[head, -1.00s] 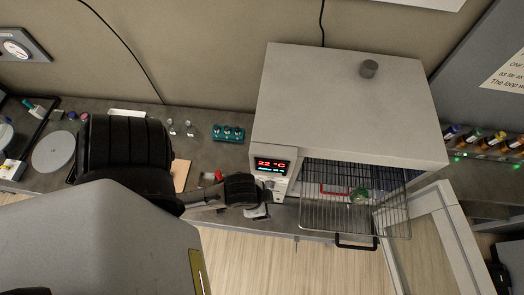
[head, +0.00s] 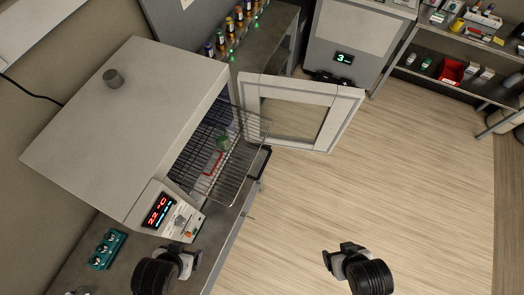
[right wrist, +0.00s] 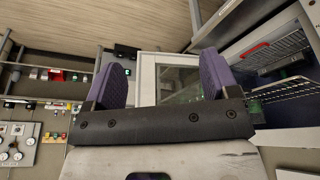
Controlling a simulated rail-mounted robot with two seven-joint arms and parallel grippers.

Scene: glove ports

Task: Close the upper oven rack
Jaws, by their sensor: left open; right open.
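The oven (head: 130,120) is a white box with a red "22 °C" display, and its framed glass door (head: 300,110) stands wide open. The upper wire rack (head: 235,165) is pulled out of the oven's front. A green round item and a red-handled item show through or on the rack. My left gripper (head: 185,258) is open near the control panel, apart from the rack. My right gripper (head: 340,252) is open over bare floor, well away from the rack. In the right wrist view its two purple finger pads (right wrist: 165,85) are spread and empty, with the rack (right wrist: 285,90) at the right.
A teal tube block (head: 107,249) sits on the bench by the oven. Several colored bottles (head: 235,28) line a shelf behind. A cabinet with a "3" display (head: 345,58) and a shelf unit (head: 450,70) stand beyond. The floor (head: 390,170) is clear.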

